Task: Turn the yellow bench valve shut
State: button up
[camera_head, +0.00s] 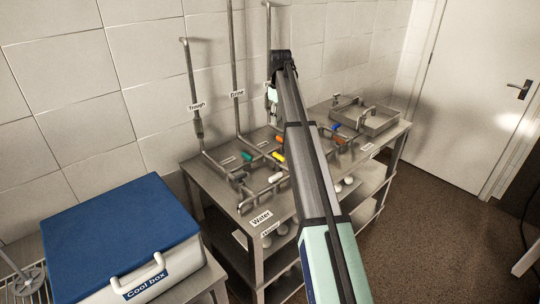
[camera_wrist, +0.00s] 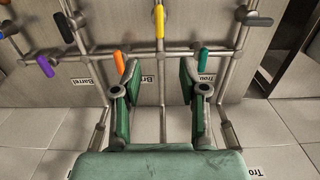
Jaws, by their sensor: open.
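The yellow bench valve (camera_wrist: 159,21) shows in the wrist view as a short yellow handle at the top middle, lined up with the pipe behind it. In the head view it is a small yellow handle (camera_head: 279,156) on the bench pipework, left of my arm. My gripper (camera_wrist: 159,72) is open and empty. Its two green-padded fingers stand apart below the yellow handle in the picture, and a pipe shows through the gap. No finger touches the yellow handle. In the head view my arm hides most of the gripper.
Upright pipes (camera_head: 193,90) rise along the tiled wall. A blue-lidded cool box (camera_head: 120,225) stands left of the metal bench (camera_head: 228,197).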

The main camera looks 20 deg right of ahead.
aim_at(279, 154)
notch_tip(279, 154, down, 16)
jog(key=p, duration=0.4)
jog(key=shift+d+f, duration=0.1)
jog(key=shift+f, duration=0.15)
grip_shut()
